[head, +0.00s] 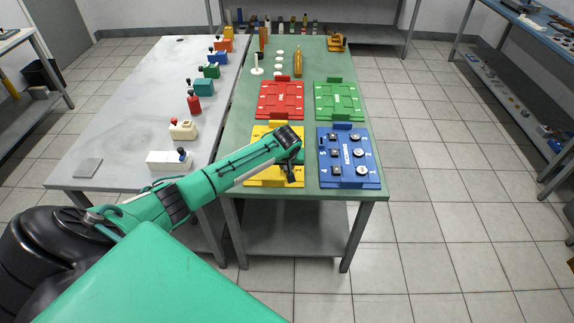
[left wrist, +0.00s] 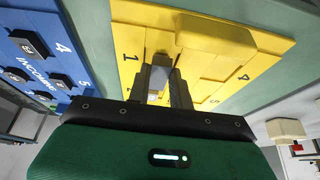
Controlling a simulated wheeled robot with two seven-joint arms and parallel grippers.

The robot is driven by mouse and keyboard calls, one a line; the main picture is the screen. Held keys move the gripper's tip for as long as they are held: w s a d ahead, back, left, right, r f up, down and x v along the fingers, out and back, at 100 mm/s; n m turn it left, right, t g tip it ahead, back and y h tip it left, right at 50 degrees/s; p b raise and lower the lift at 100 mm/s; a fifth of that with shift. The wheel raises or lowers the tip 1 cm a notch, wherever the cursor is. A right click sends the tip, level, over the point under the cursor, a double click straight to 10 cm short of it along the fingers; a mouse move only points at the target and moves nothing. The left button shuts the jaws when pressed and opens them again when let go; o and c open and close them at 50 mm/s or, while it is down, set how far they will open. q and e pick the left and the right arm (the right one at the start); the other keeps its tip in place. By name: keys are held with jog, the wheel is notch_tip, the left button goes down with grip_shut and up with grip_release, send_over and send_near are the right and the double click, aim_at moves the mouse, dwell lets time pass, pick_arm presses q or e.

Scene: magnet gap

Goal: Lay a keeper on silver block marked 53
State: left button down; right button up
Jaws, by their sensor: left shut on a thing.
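My left gripper (head: 292,172) is over the right side of the yellow board (head: 259,132). In the left wrist view the left gripper (left wrist: 161,76) is shut on a small grey piece (left wrist: 158,80), partly hidden by the fingers; I cannot tell whether it is a keeper or a block. The blue board (head: 326,182), right of the gripper, holds dark square pieces (head: 335,153) on its left and round silver-topped pieces (head: 358,152) on its right. Some dark pieces (left wrist: 30,44) show in the left wrist view. Their marks are too small to read, so I cannot pick out 53. My right gripper is not in view.
Red (head: 281,101) and green (head: 338,101) boards lie behind the yellow and blue ones. A white stand (head: 257,68) and an orange bottle-like thing (head: 298,63) stand farther back. Several coloured blocks line the grey table (head: 125,105), with a flat grey plate (head: 88,168) at its near left.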

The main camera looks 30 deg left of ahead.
pick_arm(q)
jog(key=shift+f, duration=0.1)
dwell(0.5)
jog(key=c, duration=1.2)
grip_release()
jog(key=c, duration=0.5)
notch_tip(320, 180, up, 5)
jog(key=p, duration=0.5)
jog(key=shift+f, duration=0.2)
jog(key=shift+f, duration=0.1)
